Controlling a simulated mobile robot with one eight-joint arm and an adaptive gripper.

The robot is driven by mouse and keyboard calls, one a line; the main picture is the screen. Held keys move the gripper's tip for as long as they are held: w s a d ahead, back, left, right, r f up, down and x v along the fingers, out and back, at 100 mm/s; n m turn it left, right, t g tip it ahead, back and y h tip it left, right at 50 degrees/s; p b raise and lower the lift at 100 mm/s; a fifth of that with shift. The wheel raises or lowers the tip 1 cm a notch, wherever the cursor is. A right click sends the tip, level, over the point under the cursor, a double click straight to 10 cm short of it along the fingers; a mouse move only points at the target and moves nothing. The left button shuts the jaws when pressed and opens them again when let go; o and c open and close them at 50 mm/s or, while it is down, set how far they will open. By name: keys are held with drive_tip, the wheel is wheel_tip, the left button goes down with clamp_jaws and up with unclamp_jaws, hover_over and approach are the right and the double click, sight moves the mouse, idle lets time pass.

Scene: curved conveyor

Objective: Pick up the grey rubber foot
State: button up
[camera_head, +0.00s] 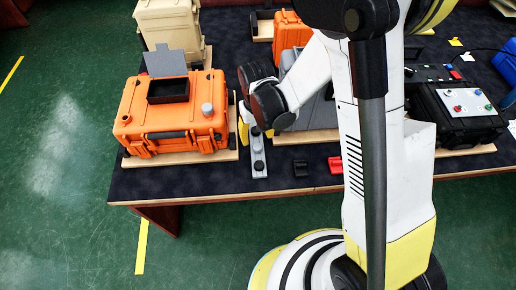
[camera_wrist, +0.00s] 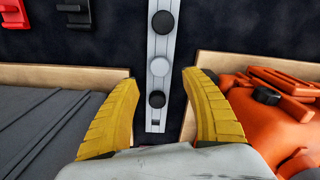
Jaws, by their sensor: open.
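A light grey disc, likely the grey rubber foot (camera_wrist: 158,68), sits on a narrow pale strip (camera_wrist: 156,118) in the wrist view, between two black discs (camera_wrist: 164,22) (camera_wrist: 157,99). The strip also shows in the head view (camera_head: 258,156), lying on the dark table, where the grey disc is hard to pick out. My gripper (camera_wrist: 160,77) is open and empty, with its yellow fingers on either side of the strip. In the head view my gripper (camera_head: 256,132) is over the strip's far end. I cannot tell its exact height.
An orange case (camera_head: 150,130) with a black tray stands left of the strip; a grey case (camera_head: 318,112) stands to the right. Black (camera_head: 300,166) and red (camera_head: 335,164) holders lie near the table's front edge. The gap between the cases is narrow.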

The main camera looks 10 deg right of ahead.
sight(258, 146)
drive_tip(key=f+b, duration=0.1)
drive_tip(key=f, duration=0.2)
drive_tip(key=f+b, duration=0.1)
drive_tip(key=f, duration=0.1)
drive_tip(key=shift+s+f+b, duration=0.35)
drive_tip(key=shift+r, duration=0.1)
drive_tip(key=shift+c, duration=0.2)
drive_tip(key=c, duration=1)
